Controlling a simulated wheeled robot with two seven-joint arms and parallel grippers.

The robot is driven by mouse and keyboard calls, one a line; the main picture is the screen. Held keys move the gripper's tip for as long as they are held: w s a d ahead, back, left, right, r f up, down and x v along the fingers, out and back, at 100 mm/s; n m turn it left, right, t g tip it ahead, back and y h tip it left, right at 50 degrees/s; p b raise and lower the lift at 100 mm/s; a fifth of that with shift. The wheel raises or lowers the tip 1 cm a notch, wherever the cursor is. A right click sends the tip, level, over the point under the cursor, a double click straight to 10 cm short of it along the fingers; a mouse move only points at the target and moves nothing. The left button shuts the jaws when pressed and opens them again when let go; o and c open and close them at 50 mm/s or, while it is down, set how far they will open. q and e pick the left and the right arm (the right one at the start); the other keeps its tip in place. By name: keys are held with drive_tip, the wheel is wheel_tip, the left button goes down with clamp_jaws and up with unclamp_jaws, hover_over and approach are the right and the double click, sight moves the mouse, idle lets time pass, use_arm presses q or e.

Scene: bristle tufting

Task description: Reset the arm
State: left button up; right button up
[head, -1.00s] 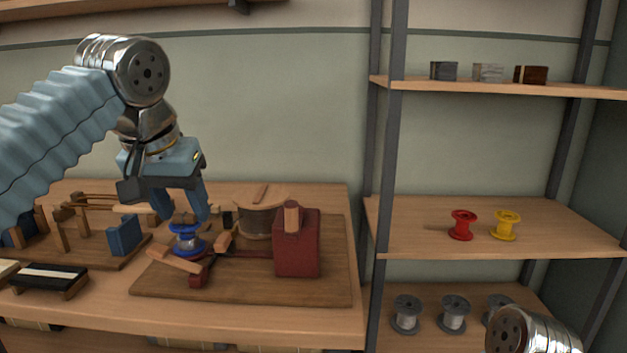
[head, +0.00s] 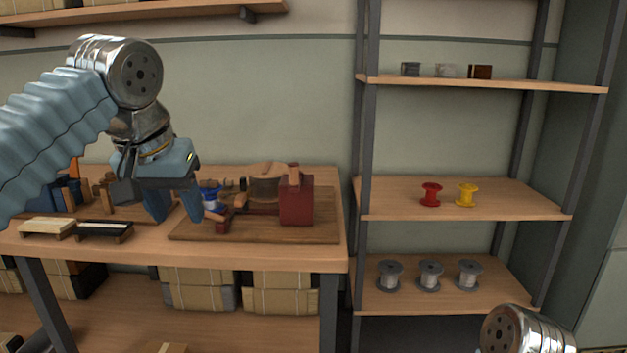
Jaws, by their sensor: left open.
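My left gripper (head: 176,206) shows in the head view over the front of the workbench, fingers pointing down. It is open, with nothing visible between its fingers. The blue spool (head: 211,197) sits on the winding fixture just right of the fingers, apart from them in the picture. The fixture has a dark red block (head: 297,202) and a round wooden drum (head: 264,186) on a brown board (head: 262,236). Part of my right arm shows at the bottom right; its gripper is out of view.
Two brush blocks, one pale (head: 47,228) and one black (head: 103,230), lie at the bench's left front. The rack at right holds a red spool (head: 431,194), a yellow spool (head: 466,195) and grey spools (head: 430,275). Wrapped bundles (head: 198,291) sit below the bench.

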use_arm(q)
drive_tip(key=w+d+f+m+g+h, duration=0.1)
drive_tip(key=w+d+f, duration=0.25)
drive_tip(key=f, duration=0.55)
drive_tip(key=w+d+f+m+h, duration=0.1)
drive_tip(key=w+d+f, duration=0.3)
drive_tip(key=f, duration=0.5)
drive_tip(key=w+d+f+g+h, duration=0.1)
drive_tip(key=d+f+g+h, duration=0.15)
drive_tip(key=f, duration=1.65)
drive_tip(key=s+d+f+n, duration=0.1)
drive_tip(key=s+f, duration=0.4)
drive_tip(key=f, duration=0.4)
drive_tip(key=s+d+f+n, duration=0.15)
drive_tip(key=s+f, duration=0.35)
drive_tip(key=f, duration=0.5)
drive_tip(key=s+a+f+n, duration=0.1)
drive_tip(key=s+a+f, duration=0.2)
drive_tip(key=s+f, duration=0.6)
drive_tip(key=s, duration=0.5)
drive_tip(key=shift+f, duration=0.15)
